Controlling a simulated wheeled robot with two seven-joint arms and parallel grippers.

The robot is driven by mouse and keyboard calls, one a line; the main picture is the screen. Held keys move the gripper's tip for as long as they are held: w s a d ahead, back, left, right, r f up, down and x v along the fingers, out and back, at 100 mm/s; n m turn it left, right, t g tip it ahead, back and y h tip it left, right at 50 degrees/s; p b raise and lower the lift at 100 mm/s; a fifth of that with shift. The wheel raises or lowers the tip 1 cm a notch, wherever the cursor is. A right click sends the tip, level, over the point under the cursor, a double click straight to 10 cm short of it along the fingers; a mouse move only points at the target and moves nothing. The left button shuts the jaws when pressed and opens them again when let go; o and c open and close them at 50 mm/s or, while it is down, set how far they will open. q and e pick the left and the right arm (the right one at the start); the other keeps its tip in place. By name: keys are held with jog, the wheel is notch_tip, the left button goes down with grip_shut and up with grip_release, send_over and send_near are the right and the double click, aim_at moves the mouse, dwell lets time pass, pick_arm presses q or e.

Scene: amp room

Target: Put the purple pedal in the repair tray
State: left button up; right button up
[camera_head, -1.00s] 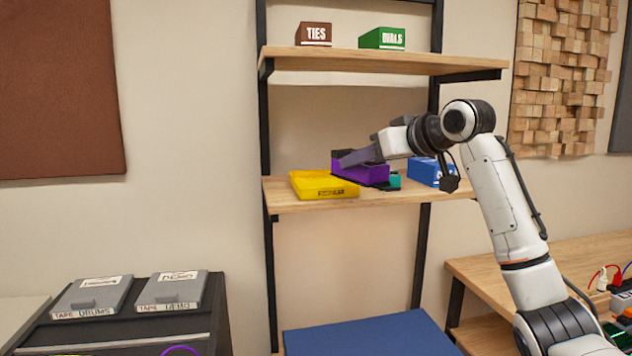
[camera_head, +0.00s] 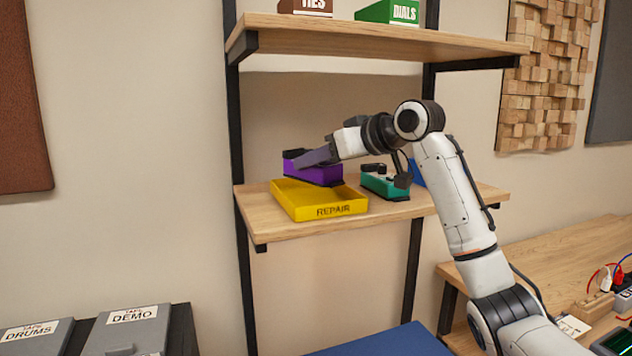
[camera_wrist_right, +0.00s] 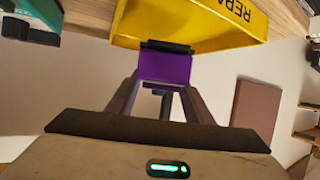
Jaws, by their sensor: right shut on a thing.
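The purple pedal (camera_head: 326,175) is held in my right gripper (camera_head: 318,157), whose fingers are shut on it. It is over the yellow repair tray (camera_head: 336,211), which sits on the middle shelf with its REPAIR label facing out. In the head view the pedal overlaps the tray's back right part; I cannot tell whether it touches the tray. In the right wrist view the pedal (camera_wrist_right: 165,68) is between the two fingers, with the tray (camera_wrist_right: 190,25) beyond it. My left gripper is not in view.
A teal pedal (camera_head: 384,184) stands on the shelf right of the tray, with a blue box (camera_head: 418,173) partly hidden behind my arm. Shelf posts flank the tray.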

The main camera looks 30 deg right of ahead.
aim_at(319, 179)
notch_tip(319, 179, down, 3)
jog(key=shift+f, duration=0.5)
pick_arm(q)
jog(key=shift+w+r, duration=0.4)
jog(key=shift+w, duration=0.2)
pick_arm(e)
jog(key=shift+f, duration=0.1)
jog(key=o, duration=1.4)
jog(key=shift+f, duration=0.1)
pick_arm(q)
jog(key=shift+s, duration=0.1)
pick_arm(e)
jog(key=shift+s, duration=0.1)
jog(key=b+v, duration=0.2)
jog(key=v, duration=0.9)
jog(key=shift+s+d, duration=0.1)
jog(key=shift+s, duration=0.25)
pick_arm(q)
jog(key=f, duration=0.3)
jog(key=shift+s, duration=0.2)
